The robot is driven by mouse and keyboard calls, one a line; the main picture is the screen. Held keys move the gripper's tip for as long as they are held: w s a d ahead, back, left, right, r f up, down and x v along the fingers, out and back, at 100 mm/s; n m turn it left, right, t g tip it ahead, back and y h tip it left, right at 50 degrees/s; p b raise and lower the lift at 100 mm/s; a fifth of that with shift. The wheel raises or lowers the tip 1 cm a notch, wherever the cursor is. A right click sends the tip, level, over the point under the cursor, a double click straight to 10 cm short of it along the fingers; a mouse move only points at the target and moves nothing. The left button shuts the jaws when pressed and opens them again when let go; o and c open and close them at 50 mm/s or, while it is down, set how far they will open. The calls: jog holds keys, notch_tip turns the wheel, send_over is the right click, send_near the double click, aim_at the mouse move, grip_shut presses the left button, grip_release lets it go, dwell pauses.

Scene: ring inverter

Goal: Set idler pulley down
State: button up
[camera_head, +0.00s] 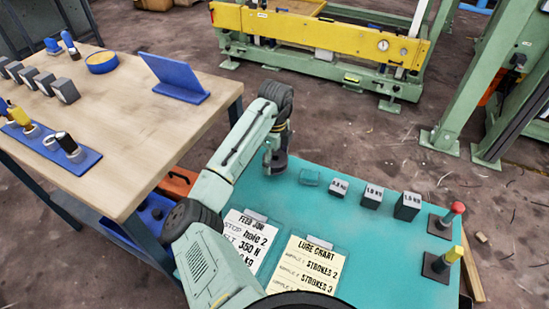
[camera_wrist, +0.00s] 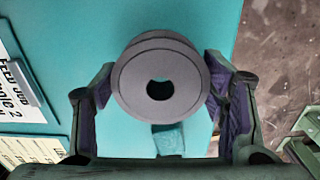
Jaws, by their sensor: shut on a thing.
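The idler pulley, a dark grey disc (camera_wrist: 160,82) with a notched centre hole, fills the middle of the wrist view. My gripper (camera_wrist: 160,98) has a purple-padded finger on either side of it and is shut on it. In the head view my gripper (camera_head: 275,163) is at the far left end of the teal bench top (camera_head: 310,215); the pulley is too small and dark there to tell apart clearly. The pulley is over the teal surface, with its face towards the wrist camera. I cannot tell whether it touches the surface.
Marked weights (camera_head: 373,196) stand further right, then a red-knobbed lever (camera_head: 446,220) and a yellow one (camera_head: 442,263). A feed card (camera_head: 250,238) and lube chart (camera_head: 305,265) lie in front. A wooden table (camera_head: 110,125) stands left.

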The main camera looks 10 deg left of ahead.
jog(key=shift+f, duration=0.4)
jog(key=o, duration=1.3)
jog(key=shift+c, duration=0.2)
notch_tip(320, 180, up, 13)
jog(key=b, duration=0.1)
jog(key=shift+w+d+r, duration=0.1)
jog(key=shift+d, duration=0.05)
